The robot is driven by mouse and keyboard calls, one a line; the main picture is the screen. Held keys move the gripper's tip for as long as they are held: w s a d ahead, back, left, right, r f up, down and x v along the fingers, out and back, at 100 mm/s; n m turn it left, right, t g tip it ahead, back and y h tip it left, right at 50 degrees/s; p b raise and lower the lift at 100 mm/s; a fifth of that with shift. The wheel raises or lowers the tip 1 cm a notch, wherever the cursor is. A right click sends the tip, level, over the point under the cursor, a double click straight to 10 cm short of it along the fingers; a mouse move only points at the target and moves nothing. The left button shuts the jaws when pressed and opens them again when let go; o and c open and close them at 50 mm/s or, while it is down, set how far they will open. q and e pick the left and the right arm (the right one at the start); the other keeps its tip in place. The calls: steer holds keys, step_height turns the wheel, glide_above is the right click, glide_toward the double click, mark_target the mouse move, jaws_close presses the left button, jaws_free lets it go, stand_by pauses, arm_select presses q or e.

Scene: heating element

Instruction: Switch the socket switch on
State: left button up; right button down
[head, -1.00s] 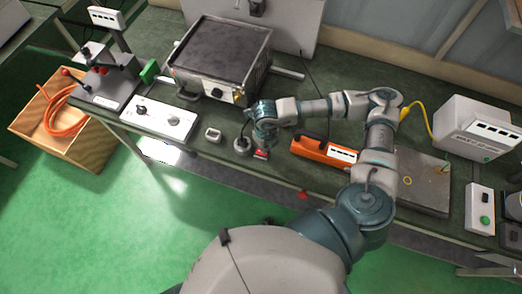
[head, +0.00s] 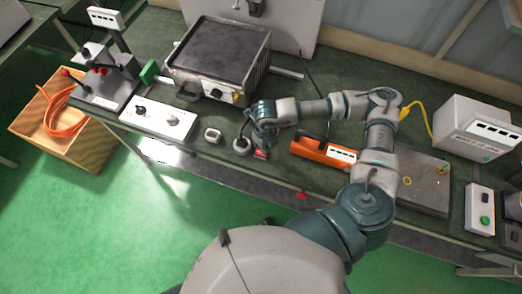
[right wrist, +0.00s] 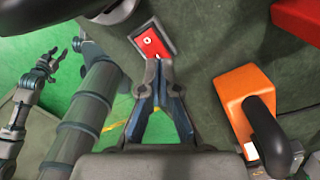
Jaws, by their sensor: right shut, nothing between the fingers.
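The socket switch is a small red rocker in a pale frame on the dark green bench top. It shows in the head view (head: 261,154) and in the right wrist view (right wrist: 151,41). My right gripper (head: 263,143) is just beside it in the head view. In the right wrist view my right gripper (right wrist: 158,64) is shut and empty, its tips at the switch's lower edge; I cannot tell if they touch. My left gripper (right wrist: 48,64) shows small at the left of the wrist view, its fingers apart. The head view does not show it.
A round socket with a dark plug (head: 242,146) stands left of the switch. An orange tool (head: 318,150) lies to the right. Behind is a hot plate (head: 218,62); a white control box (head: 158,117) is at left. The bench's front edge is near.

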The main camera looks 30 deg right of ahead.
steer(key=shift+f+b, duration=1)
steer(key=shift+f, duration=0.2)
stand_by(0.6)
steer(key=shift+r, duration=0.15)
steer(key=shift+r+p, duration=0.7)
steer(key=shift+r, duration=0.25)
steer(key=shift+r+p, duration=1.4)
steer(key=shift+r, duration=1.1)
